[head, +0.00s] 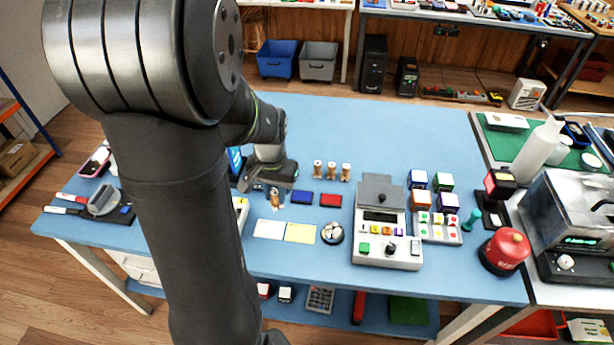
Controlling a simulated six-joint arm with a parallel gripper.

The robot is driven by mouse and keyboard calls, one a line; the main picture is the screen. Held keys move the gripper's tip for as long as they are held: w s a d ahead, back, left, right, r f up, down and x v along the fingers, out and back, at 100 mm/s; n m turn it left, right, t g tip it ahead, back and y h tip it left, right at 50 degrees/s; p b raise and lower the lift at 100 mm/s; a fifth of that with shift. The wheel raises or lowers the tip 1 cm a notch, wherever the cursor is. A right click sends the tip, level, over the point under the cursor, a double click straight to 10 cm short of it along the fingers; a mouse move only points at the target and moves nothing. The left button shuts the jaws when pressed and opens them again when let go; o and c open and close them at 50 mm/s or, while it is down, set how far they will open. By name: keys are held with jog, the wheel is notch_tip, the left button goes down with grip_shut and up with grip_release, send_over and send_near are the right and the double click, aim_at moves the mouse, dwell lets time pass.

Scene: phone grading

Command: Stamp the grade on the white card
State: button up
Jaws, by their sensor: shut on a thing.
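The white card (269,229) lies flat on the blue table, beside a yellow card (300,233) on its right. My gripper (274,189) is shut on a wooden-handled stamp (275,199), just behind the white card in the head view. The stamp looks upright; whether its foot touches the table I cannot tell. A blue ink pad (303,198) and a red ink pad (331,200) lie to the right of the stamp. Several more stamps (331,172) stand in a row behind the pads. The faces of the stamps are hidden.
A round dish (332,232) sits right of the yellow card. A grey testing device (387,252) stands further right, then a tray of coloured blocks (438,237). My arm hides part of the table's left side. The table behind the stamp row is clear.

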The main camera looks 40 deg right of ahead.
jog(key=a+n, duration=0.1)
jog(key=a, duration=0.2)
send_over(270, 229)
jog(key=shift+n, duration=0.3)
jog(key=shift+f, duration=3.15)
jog(key=shift+f, duration=0.5)
jog(key=shift+r, duration=0.1)
notch_tip(270, 229, up, 7)
